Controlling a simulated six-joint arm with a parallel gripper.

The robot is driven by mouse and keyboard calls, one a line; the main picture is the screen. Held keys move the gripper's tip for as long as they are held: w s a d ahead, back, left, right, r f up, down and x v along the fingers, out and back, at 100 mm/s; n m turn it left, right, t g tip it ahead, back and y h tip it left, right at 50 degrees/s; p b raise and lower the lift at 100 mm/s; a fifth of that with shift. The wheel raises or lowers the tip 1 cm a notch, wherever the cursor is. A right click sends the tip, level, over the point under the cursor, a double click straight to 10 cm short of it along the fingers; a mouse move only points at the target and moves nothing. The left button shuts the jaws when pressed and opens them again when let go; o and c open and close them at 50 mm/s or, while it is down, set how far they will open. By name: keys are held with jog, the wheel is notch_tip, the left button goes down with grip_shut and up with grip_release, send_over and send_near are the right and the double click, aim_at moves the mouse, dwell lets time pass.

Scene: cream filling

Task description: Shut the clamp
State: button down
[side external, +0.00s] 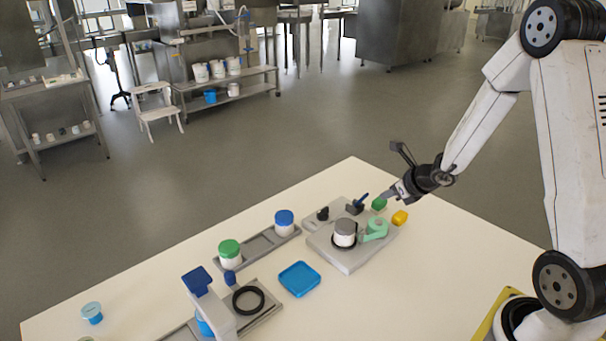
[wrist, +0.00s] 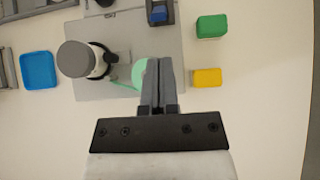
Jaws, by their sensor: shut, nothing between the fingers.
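My gripper (side external: 388,196) is shut and empty, held above the back right part of the grey base plate. In the wrist view its fingertips (wrist: 158,62) are together and overlap the mint green piece (wrist: 140,74). The clamp seems to be the dark block with a blue lever (side external: 357,204) at the plate's back edge; in the wrist view it (wrist: 159,12) is just ahead of my fingertips, apart from them and partly cut off. In the side view the blue lever sticks up at a slant. A white jar with a grey top (side external: 345,230) stands in a black ring on the plate.
A green block (side external: 379,203) and a yellow block (side external: 400,217) lie right of the plate. A blue tray (side external: 299,279) lies to its left. A green-lidded jar (side external: 230,252) and a blue-lidded jar (side external: 284,222) stand in a grey rack. The table's right side is clear.

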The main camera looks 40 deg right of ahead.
aim_at(367, 194)
jog(key=shift+x, duration=2.85)
jog(key=shift+w+r, duration=0.45)
jog(key=shift+w, duration=0.05)
jog(key=shift+w+r, duration=0.5)
jog(key=shift+w, duration=0.3)
jog(key=shift+w+r, duration=0.3)
jog(key=shift+w, duration=1.55)
jog(key=shift+s, duration=0.1)
jog(key=shift+r, duration=0.25)
jog(key=shift+r, duration=0.6)
